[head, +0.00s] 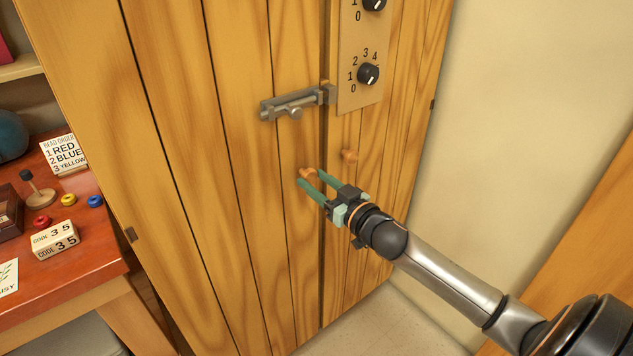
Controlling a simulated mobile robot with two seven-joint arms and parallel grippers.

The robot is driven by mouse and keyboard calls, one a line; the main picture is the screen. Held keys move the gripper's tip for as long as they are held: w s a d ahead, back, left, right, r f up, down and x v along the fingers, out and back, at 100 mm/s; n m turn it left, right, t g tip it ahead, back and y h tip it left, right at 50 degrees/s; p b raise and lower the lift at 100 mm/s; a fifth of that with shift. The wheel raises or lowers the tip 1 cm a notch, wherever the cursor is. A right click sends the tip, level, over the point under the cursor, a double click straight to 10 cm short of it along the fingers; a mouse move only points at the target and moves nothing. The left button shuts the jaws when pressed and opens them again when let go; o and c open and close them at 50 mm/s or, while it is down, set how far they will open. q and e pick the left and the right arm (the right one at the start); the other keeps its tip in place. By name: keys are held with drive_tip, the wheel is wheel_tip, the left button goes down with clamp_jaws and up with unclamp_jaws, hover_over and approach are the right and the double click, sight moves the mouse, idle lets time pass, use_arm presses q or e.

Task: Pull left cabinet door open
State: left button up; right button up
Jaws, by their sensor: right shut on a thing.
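The left cabinet door (230,130) is a wide wooden plank panel. A dark seam separates it from the right door (385,150); I cannot tell whether it stands slightly ajar. Its round wooden knob (306,173) is near the seam. My right gripper (311,181) has its green fingers shut on this knob, which is partly hidden by them. A metal sliding bolt (290,104) sits on the left door above the knob, and its right end is close to a bracket at the seam. My left gripper is not in view.
The right door has its own knob (349,155) and a plate with black dials (368,74). A red-topped table (95,225) with a code block (54,240), coloured rings and a bead-order card (63,154) stands at left. A wall is at right; some floor shows below.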

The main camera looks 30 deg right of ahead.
clamp_jaws()
idle(0.8)
